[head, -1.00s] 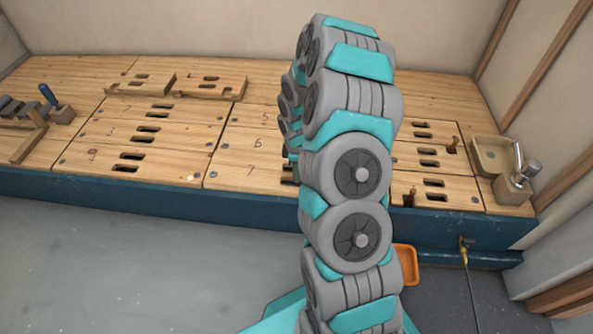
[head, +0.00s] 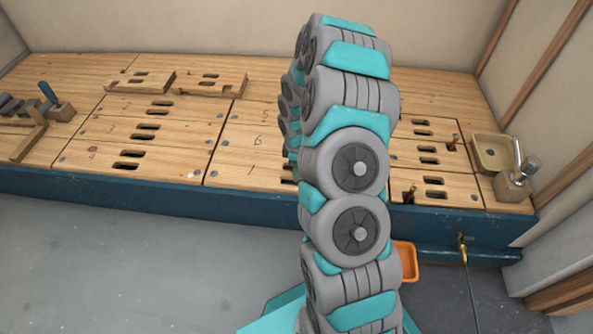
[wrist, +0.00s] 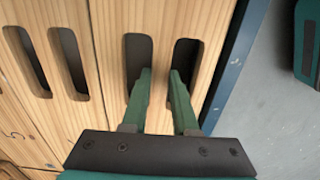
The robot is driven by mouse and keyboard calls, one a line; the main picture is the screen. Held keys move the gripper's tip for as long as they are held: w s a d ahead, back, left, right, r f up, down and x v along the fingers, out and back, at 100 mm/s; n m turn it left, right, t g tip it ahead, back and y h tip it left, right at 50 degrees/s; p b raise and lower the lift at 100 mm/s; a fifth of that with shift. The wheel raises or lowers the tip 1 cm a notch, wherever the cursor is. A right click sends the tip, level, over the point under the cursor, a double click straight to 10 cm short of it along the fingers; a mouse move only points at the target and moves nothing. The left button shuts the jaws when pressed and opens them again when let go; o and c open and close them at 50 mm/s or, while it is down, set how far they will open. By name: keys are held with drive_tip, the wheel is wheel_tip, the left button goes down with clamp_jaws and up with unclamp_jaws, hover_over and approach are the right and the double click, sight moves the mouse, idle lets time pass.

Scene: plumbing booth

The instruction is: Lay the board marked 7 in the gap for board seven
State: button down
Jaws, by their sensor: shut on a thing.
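The board marked 7 (head: 232,174) lies in the front row beside board 6 (head: 240,143), by the blue front edge. It looks about level with its neighbours; whether it is fully down, I cannot tell. My arm hides its right part in the head view. In the wrist view the held board (wrist: 112,20) has two dark slots. My gripper (wrist: 161,74) has one green finger at each slot and is shut on the strip of wood between them. My gripper is hidden behind the arm in the head view.
Tools and a wooden block (head: 62,112) are at left. Upright brown pieces (head: 410,194) and a basin (head: 491,153) are at right. An orange bin (head: 407,262) is below.

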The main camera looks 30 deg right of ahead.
drive_tip(key=shift+f, duration=0.2)
idle(0.3)
drive_tip(key=c, duration=0.6)
unclamp_jaws()
drive_tip(key=shift+r, duration=0.1)
drive_tip(key=shift+r, duration=3.9)
drive_tip(key=s+a+r+m+p, duration=0.1)
drive_tip(key=s+a+r, duration=0.2)
drive_tip(key=r, duration=0.3)
drive_tip(key=s+a+r+m+p, duration=0.1)
drive_tip(key=s+a+r, duration=0.15)
drive_tip(key=r, duration=0.25)
drive_tip(key=s+a+r+m+p, duration=0.1)
drive_tip(key=s+a+r+m, duration=0.2)
drive_tip(key=s+r, duration=0.3)
drive_tip(key=s+a+r+m+g+p, duration=0.1)
drive_tip(key=s+r, duration=0.5)
drive_tip(key=s, duration=0.6)
drive_tip(key=s+a+r+m+p, duration=0.3)
drive_tip(key=s+a+r+m, duration=0.2)
drive_tip(key=s, duration=0.4)
drive_tip(key=shift+s+a+r+g, duration=0.3)
drive_tip(key=shift+r+g, duration=0.1)
drive_tip(key=shift+r, duration=0.2)
